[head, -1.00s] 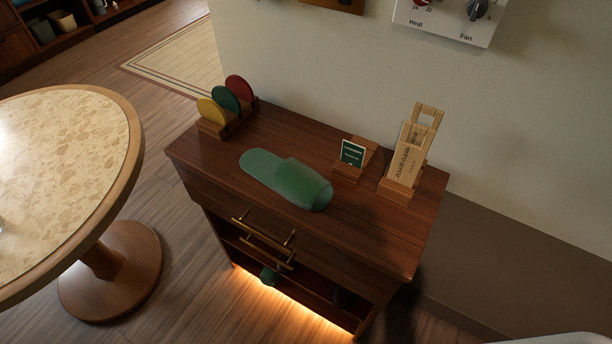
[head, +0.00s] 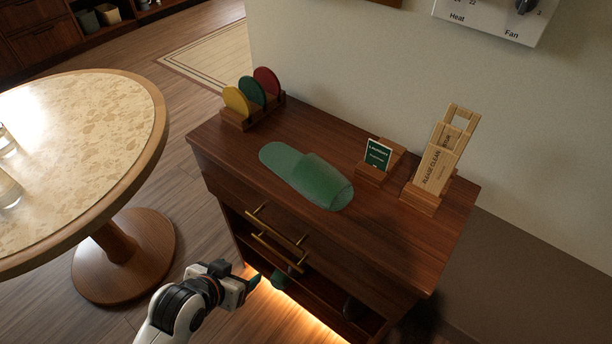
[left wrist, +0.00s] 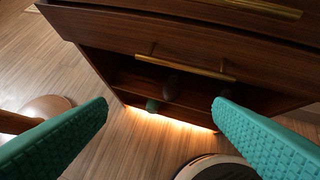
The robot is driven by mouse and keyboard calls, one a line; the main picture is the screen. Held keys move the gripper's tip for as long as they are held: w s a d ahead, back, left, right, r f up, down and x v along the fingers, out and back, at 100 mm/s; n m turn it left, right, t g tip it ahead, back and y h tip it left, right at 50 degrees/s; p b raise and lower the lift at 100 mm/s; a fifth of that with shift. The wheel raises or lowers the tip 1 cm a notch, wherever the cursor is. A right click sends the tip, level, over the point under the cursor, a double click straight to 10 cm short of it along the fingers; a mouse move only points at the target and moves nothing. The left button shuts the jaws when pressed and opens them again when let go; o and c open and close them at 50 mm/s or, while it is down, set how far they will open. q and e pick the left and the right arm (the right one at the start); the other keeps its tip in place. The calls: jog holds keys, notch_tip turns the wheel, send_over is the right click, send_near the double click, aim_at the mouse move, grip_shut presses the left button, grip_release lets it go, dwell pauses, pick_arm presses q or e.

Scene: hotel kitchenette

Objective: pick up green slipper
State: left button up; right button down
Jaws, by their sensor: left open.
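The green slipper (head: 308,176) lies flat on top of the dark wooden cabinet (head: 232,147), its closed toe part toward the lower right. My left gripper (head: 256,282) is in front of the cabinet, below the top and apart from the slipper. In the left wrist view its green fingers (left wrist: 163,112) are spread wide with nothing between them. That view shows the cabinet's drawer fronts and open shelf, and the slipper on top does not show there. My right gripper is not in view.
A coaster rack (head: 252,103) stands at the cabinet's back left. A small green card in a holder (head: 377,156) and a wooden sign stand (head: 438,163) are to the slipper's right. Brass handles (head: 275,236) stick out in front. A round table (head: 80,150) is at left.

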pick_arm(q)
jog(key=w+d+r+m+t+h, duration=0.35)
jog(key=w+d+r+h, duration=0.2)
jog(key=r, duration=0.45)
jog(key=t+h, duration=0.2)
jog(key=h, duration=0.1)
send_near(304, 173)
jog(key=shift+m, duration=0.35)
jog(key=x, duration=0.5)
jog(key=r+x, duration=0.1)
jog(key=x, duration=0.1)
jog(key=shift+w+d, duration=0.1)
jog(key=shift+d, duration=0.05)
jog(key=x, duration=0.3)
jog(key=f+x, duration=0.1)
jog(key=x, duration=0.1)
jog(key=shift+w+d, duration=0.2)
jog(key=shift+w, duration=0.1)
jog(key=shift+r, duration=0.1)
jog(key=c, duration=1)
